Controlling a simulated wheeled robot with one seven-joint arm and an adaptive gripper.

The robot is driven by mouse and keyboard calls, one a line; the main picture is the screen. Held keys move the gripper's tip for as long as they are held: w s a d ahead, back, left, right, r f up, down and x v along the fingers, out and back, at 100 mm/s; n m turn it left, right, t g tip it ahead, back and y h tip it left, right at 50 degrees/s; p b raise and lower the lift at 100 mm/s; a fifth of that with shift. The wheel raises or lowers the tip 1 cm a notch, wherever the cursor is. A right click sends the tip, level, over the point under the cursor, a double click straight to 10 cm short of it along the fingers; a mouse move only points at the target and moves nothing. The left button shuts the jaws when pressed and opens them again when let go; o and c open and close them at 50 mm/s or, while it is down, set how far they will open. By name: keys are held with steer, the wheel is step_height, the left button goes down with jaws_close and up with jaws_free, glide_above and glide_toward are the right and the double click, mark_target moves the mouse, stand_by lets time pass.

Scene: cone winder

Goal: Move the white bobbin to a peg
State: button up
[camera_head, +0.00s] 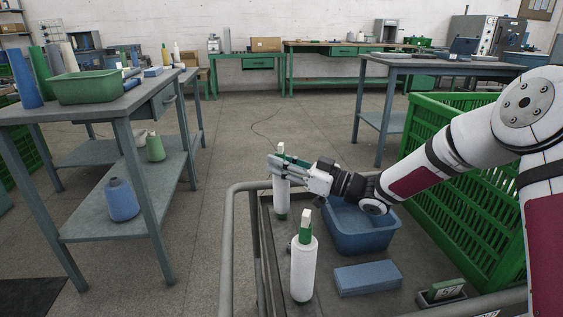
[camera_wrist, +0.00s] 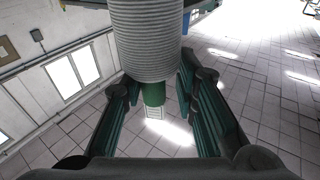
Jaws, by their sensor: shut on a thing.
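A white bobbin (camera_head: 282,202) with a green end stands upright at the left side of the cart tray. My gripper (camera_head: 279,166) reaches in from the right and is shut around its upper part. In the wrist view the wound white body of the bobbin (camera_wrist: 147,38) and its green end sit between my fingers (camera_wrist: 155,108). Whether its lower end touches the tray is not clear. A second white bobbin (camera_head: 303,270) with a green top stands upright nearer the front, apart from my gripper. I cannot make out a bare peg clearly.
The cart tray (camera_head: 330,300) also holds a blue bin (camera_head: 361,238), a blue block (camera_head: 367,278) and a small dark holder (camera_head: 443,293). A metal rail (camera_head: 228,235) edges the cart. A green crate (camera_head: 455,170) stands at right. A workbench (camera_head: 115,105) stands left, with open floor between.

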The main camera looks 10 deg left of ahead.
steer(key=shift+f, duration=0.25)
steer(key=o, duration=1.1)
step_height(320, 180, up, 10)
stand_by(0.4)
